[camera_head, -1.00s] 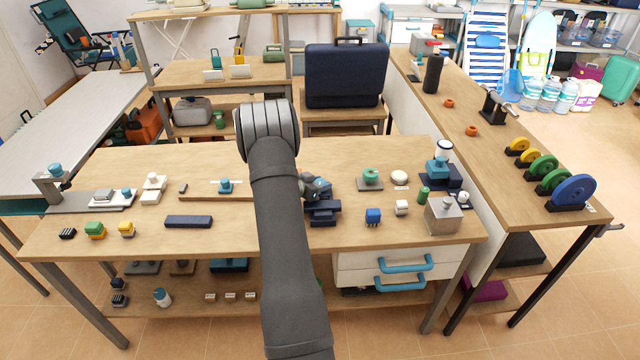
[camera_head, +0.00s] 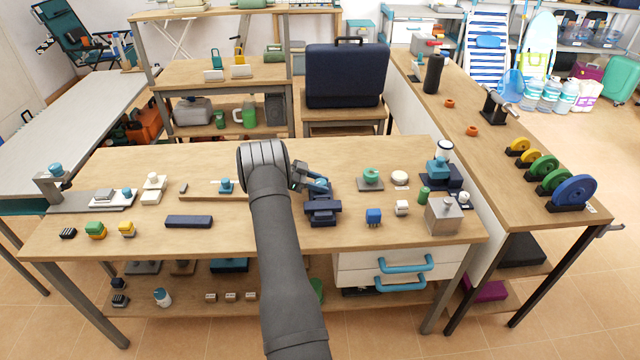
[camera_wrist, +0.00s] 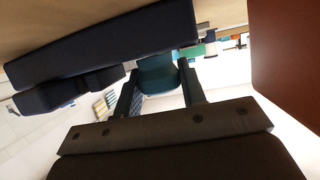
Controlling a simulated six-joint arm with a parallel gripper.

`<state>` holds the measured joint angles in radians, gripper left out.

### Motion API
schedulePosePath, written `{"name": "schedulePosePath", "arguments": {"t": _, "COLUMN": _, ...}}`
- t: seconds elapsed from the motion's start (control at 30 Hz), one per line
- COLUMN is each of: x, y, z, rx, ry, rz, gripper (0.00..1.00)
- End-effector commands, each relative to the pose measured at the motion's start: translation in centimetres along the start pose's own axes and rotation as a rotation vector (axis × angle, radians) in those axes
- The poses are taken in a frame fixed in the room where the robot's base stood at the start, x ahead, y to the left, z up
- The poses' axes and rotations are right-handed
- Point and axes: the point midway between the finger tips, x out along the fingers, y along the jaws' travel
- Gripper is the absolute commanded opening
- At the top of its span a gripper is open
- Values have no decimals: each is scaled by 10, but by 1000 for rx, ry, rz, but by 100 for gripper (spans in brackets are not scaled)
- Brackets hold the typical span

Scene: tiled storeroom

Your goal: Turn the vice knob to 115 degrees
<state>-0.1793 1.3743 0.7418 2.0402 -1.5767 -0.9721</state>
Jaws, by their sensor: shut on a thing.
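The vice (camera_head: 322,213) is a dark navy block on the bench, just right of my arm. Its blue knob (camera_head: 319,185) is on its far side. My gripper (camera_head: 308,180) reaches in from the left at that knob. In the wrist view the teal-blue knob (camera_wrist: 158,75) sits between the two fingers of my gripper (camera_wrist: 158,88), which is shut on it. The navy vice body (camera_wrist: 100,50) fills the upper left there, close to the fingers. The knob's angle cannot be read, and the fingers partly cover its sides.
A dark bar (camera_head: 188,222) lies left of my arm. A metal box (camera_head: 443,215) stands at the right front corner. Bare bench lies behind the vice.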

Motion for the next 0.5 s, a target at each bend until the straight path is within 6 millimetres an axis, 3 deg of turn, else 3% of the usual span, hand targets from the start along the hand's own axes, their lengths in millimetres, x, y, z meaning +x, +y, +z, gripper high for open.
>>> {"name": "schedulePosePath", "arguments": {"t": 0.5, "x": 0, "y": 0, "z": 0, "rx": 34, "ry": 2, "rz": 85, "gripper": 14}}
